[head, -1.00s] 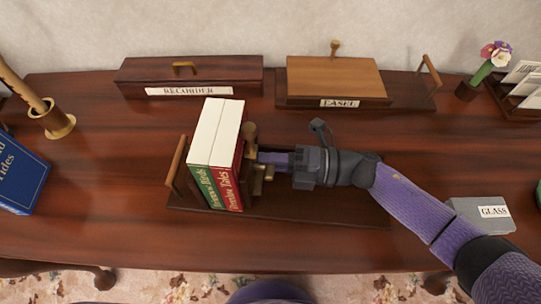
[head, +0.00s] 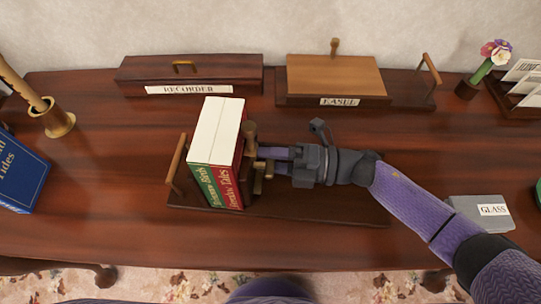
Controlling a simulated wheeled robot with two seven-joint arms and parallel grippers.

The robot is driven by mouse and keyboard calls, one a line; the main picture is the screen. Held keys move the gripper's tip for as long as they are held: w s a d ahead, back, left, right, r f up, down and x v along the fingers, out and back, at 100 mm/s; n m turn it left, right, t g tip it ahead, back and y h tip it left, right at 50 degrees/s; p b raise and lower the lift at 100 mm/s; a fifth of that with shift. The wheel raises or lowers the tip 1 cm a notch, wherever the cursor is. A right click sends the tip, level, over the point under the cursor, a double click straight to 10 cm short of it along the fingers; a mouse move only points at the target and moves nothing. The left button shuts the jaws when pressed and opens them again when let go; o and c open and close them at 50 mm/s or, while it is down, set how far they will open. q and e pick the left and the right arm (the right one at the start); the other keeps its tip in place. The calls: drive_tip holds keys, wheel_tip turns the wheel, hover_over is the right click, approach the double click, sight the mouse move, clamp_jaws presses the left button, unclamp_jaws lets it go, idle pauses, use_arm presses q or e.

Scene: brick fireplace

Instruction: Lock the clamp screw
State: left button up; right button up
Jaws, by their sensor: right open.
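A dark wooden book stand (head: 320,207) lies on the desk. A green book (head: 204,180) and a red book (head: 231,178) stand upright on it, side by side. A wooden end bar (head: 177,160) is at their left. The brass clamp screw (head: 264,170) is at the right of the red book, with a brass knob (head: 249,129) above it. My right gripper (head: 272,160) reaches in from the right, its open fingers at the clamp screw. Its fingertips are partly hidden among the brass parts, so contact cannot be told. My left gripper is not in view.
A recorder box (head: 190,72) and a wooden easel (head: 335,75) stand at the back. A brass holder (head: 57,122) and blue book (head: 20,172) are at left. The desk's front middle is clear.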

drive_tip(key=d, duration=0.6)
drive_tip(key=s+d, duration=0.1)
drive_tip(key=d, duration=0.3)
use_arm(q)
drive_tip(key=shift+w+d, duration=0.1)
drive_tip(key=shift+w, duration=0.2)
